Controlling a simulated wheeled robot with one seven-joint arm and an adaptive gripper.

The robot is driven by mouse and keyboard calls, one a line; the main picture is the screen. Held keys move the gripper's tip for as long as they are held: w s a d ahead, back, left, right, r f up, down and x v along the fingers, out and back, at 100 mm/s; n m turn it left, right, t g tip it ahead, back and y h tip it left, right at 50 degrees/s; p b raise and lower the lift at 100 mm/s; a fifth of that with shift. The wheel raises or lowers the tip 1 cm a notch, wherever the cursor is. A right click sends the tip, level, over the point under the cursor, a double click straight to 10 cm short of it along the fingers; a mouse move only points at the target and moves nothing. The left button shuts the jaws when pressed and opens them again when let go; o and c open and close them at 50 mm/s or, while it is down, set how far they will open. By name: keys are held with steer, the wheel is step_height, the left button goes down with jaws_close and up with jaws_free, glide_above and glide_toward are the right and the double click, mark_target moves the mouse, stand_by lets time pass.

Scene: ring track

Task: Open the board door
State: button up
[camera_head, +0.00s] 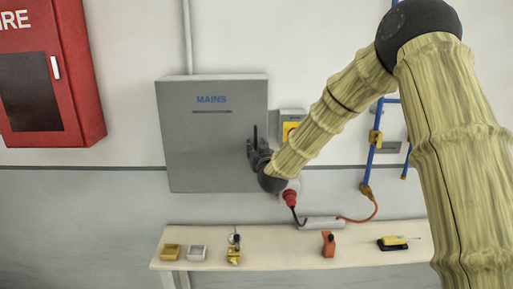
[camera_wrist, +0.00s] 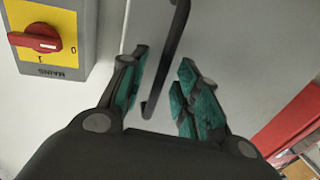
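The board (camera_head: 195,145) is a grey wall box marked MAINS, and its door looks closed. Its door (camera_wrist: 230,45) fills the middle of the wrist view. The black bar handle (camera_wrist: 168,55) is upright on the door near its right edge in the head view. My gripper (camera_head: 256,148) is at this handle, and my wrist partly hides it there. In the wrist view my gripper (camera_wrist: 163,78) is open, with the handle between its two teal-padded fingers. A gap shows on both sides of the bar, so the fingers are not closed on it.
A small box with a yellow plate and red rotary switch (camera_wrist: 38,42) is close beside the door's handle edge. A red fire cabinet (camera_head: 50,75) hangs at the left. Below, a bench (camera_head: 280,252) carries several small items. Bare wall lies between cabinet and board.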

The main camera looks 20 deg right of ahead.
steer(key=shift+c, duration=0.5)
jaws_close()
